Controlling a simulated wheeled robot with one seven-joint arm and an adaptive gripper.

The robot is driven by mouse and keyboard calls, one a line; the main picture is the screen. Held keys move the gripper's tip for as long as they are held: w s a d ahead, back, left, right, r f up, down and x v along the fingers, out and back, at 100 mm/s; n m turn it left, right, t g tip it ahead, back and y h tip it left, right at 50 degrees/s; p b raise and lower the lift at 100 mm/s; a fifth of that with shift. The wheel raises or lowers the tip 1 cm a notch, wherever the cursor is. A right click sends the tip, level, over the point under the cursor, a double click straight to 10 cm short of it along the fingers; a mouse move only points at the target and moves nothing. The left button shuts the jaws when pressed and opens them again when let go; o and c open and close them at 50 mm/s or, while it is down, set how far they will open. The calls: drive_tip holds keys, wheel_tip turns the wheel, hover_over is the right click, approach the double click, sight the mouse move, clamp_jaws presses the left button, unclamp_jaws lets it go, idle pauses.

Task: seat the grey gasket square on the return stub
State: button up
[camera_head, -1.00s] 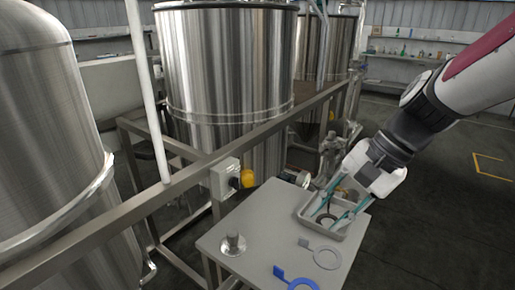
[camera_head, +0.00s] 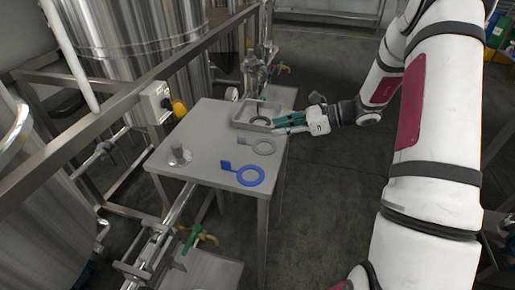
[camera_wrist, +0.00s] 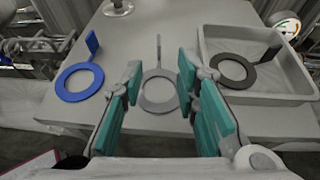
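The grey gasket (camera_head: 264,154), a flat ring with a tab, lies on the grey table left of my gripper. In the wrist view the grey gasket (camera_wrist: 159,107) lies flat ahead, seen between my fingers, its tab pointing away. My gripper (camera_head: 282,126) is at the table's right edge beside the tray. In the wrist view my gripper (camera_wrist: 160,68) has its teal fingers spread apart with nothing held. An upright metal stub on a round base (camera_head: 179,155) stands at the table's left side. The stub's base (camera_wrist: 118,9) shows at the wrist view's top edge.
A blue gasket (camera_head: 240,177) lies nearer the table's front edge. A shallow tray (camera_head: 240,124) at the back right holds a dark gasket (camera_wrist: 233,84). The table is bare between stub and grey gasket.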

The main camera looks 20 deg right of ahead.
sight(243, 136)
drive_tip(key=x, duration=1.3)
drive_tip(key=shift+s+f, duration=0.15)
drive_tip(key=shift+f, duration=0.05)
drive_tip(key=shift+c, duration=0.3)
clamp_jaws()
